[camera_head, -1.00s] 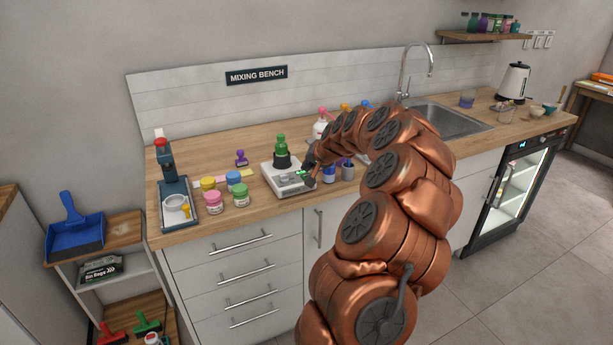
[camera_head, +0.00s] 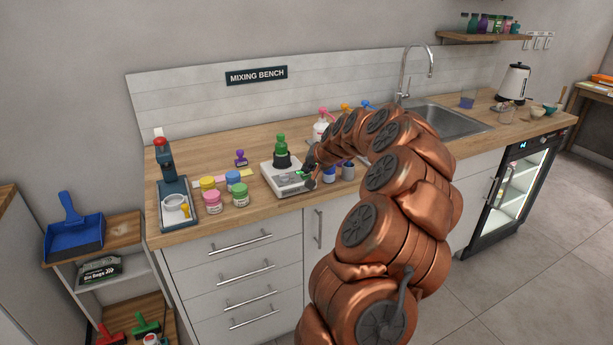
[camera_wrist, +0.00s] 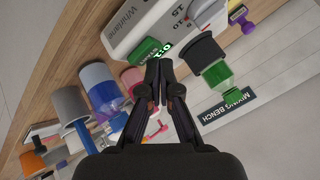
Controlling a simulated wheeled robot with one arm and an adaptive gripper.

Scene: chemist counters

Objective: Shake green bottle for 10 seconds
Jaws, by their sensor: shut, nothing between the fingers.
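The green bottle (camera_head: 281,144) stands upright in a black holder (camera_head: 282,161) on a white mixing device (camera_head: 284,178) on the counter. In the wrist view the green bottle (camera_wrist: 219,78) is to the right of my gripper (camera_wrist: 158,68), with the black holder (camera_wrist: 195,52) above it. In the head view my gripper (camera_head: 309,175) is at the right of the device, partly hidden by my arm.
Several coloured jars (camera_head: 210,186) and a dark press-like stand (camera_head: 172,190) are left of the device. Cups (camera_head: 347,171) and pump bottles (camera_head: 321,128) are to its right. A purple-handled stamp (camera_head: 240,157) is behind. The sink (camera_head: 445,118) is farther right.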

